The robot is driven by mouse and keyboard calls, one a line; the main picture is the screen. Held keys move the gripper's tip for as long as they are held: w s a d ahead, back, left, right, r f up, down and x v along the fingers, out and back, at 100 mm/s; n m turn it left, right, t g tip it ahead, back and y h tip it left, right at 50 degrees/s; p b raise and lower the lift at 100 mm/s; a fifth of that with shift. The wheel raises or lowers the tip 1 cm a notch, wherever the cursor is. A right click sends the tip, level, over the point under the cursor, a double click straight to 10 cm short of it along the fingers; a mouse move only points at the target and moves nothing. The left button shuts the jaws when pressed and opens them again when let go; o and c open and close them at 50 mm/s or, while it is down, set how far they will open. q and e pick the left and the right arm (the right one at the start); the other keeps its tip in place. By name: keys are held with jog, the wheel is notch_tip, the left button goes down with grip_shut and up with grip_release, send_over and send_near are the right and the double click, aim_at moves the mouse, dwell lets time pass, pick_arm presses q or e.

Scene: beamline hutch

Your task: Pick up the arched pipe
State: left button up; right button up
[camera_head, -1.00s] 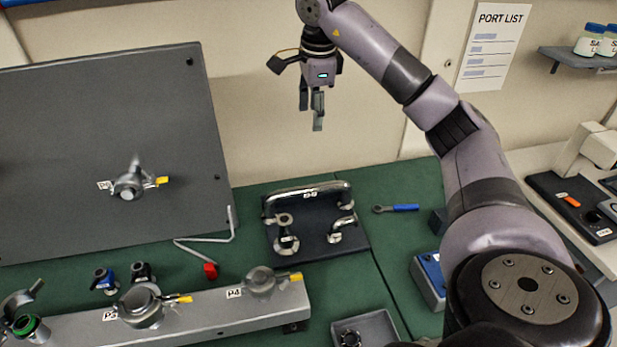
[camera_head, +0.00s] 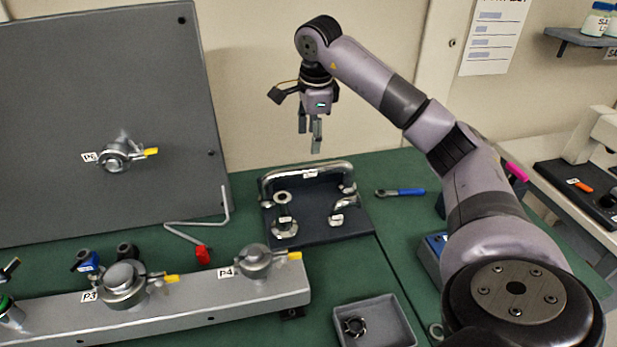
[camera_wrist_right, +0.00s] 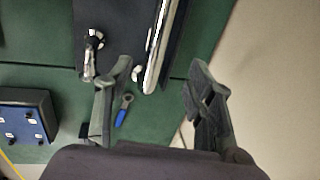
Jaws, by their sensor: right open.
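The arched pipe (camera_head: 315,172), a long shiny silver tube with a small white label, stands along the back of a dark pad (camera_head: 310,225) on the green bench. It also shows in the right wrist view (camera_wrist_right: 163,45) as a bright bar at the top middle. My right gripper (camera_head: 310,145) is open and empty, pointing down above the back of the pad, apart from the pipe. In the right wrist view its fingers (camera_wrist_right: 160,80) are spread, and the pipe lies beyond the gap between them. My left gripper is not in view.
Two smaller pipe fittings (camera_head: 284,215) (camera_head: 340,212) stand on the pad in front of the arch. A blue-handled wrench (camera_head: 400,191) lies to the right. A grey tray (camera_head: 390,322) is in front, and a rail with clamped ports (camera_head: 210,299) is at front left. The wall rises close behind.

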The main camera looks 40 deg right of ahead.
aim_at(307, 167)
jog(key=f, duration=0.2)
jog(key=f+p, duration=0.1)
jog(key=f, duration=0.1)
jog(key=w+f, duration=0.1)
jog(key=f, duration=0.2)
jog(key=shift+w+d, duration=0.1)
jog(key=shift+d, duration=0.25)
jog(key=f, duration=0.1)
jog(key=f+p, duration=0.1)
jog(key=f, duration=0.1)
jog(key=f+p, duration=0.1)
jog(key=shift+w+a+f, duration=0.15)
jog(key=shift+w+f, duration=0.15)
jog(key=shift+w, duration=0.05)
jog(key=shift+w+f, duration=0.1)
jog(key=shift+f, duration=0.35)
jog(key=shift+r, duration=0.1)
grip_shut()
